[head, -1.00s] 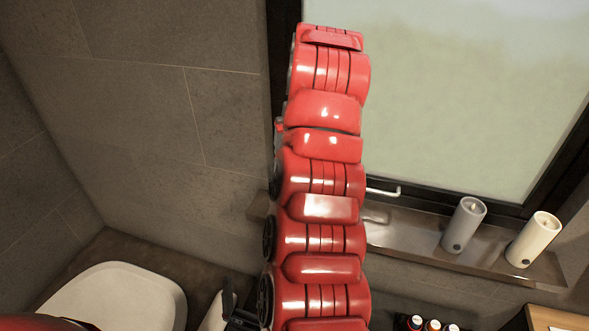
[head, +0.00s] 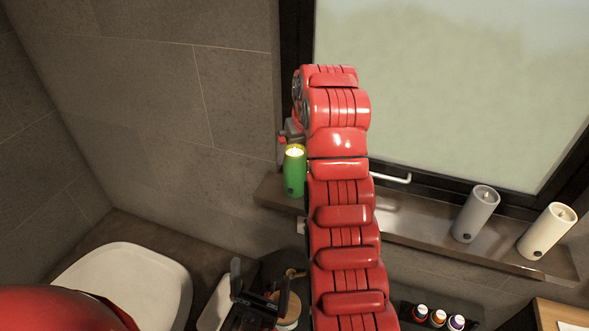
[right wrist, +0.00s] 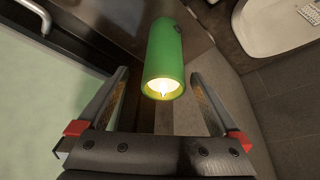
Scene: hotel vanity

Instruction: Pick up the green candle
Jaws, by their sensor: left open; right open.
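The green candle (head: 294,178) stands upright and lit at the left end of the window ledge, partly beside my red right arm. In the right wrist view the green candle (right wrist: 164,48) shows its glowing top between the spread fingers. My right gripper (right wrist: 160,76) is open around or just short of the candle; I cannot tell contact. In the head view that gripper is mostly hidden behind the arm and candle. My left gripper (head: 260,283) is open and empty, low in the head view, below the ledge.
A grey candle (head: 475,214) and a white candle (head: 547,231) stand at the right of the ledge (head: 420,235). Several small bottles (head: 438,317) sit below. A white toilet (head: 125,285) is at lower left. The window handle (head: 390,176) is behind the arm.

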